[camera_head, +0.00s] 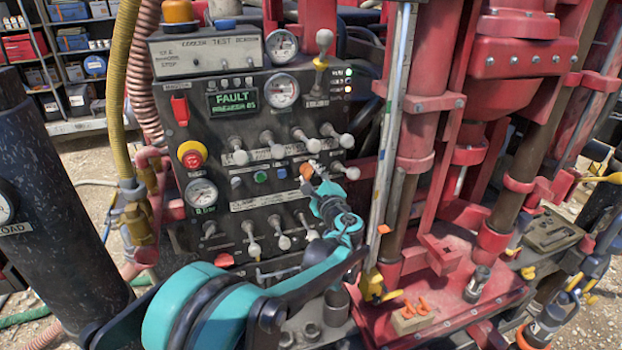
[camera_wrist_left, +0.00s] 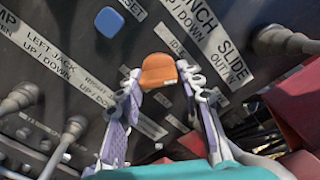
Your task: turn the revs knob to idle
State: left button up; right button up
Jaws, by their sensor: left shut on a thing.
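The revs knob is a round orange knob on the dark control panel (camera_head: 178,135). In the head view the orange knob (camera_head: 307,171) shows just beyond my left gripper (camera_head: 309,180). In the left wrist view the orange knob (camera_wrist_left: 158,70) sits between the two fingertips of my left gripper (camera_wrist_left: 160,82), which is shut on it. A small pale mark shows on the knob's lower edge. An "IDLE" label (camera_wrist_left: 168,38) lies on the panel beyond the knob, partly cut by its top edge. My right gripper is not in view.
Several levers with pale ball tips stand close around; one lever (camera_head: 340,170) is right of the knob. A red emergency button (camera_head: 192,155) is at left. Red drill framework (camera_head: 420,150) rises at right.

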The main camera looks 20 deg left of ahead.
pick_arm(q)
jog(key=n+b, duration=0.1)
jog(key=n, duration=0.5)
dwell(0.6)
jog(key=o, duration=1.2)
jog(key=shift+c, duration=0.2)
jog(key=shift+r, duration=0.1)
jog(key=v, duration=1.2)
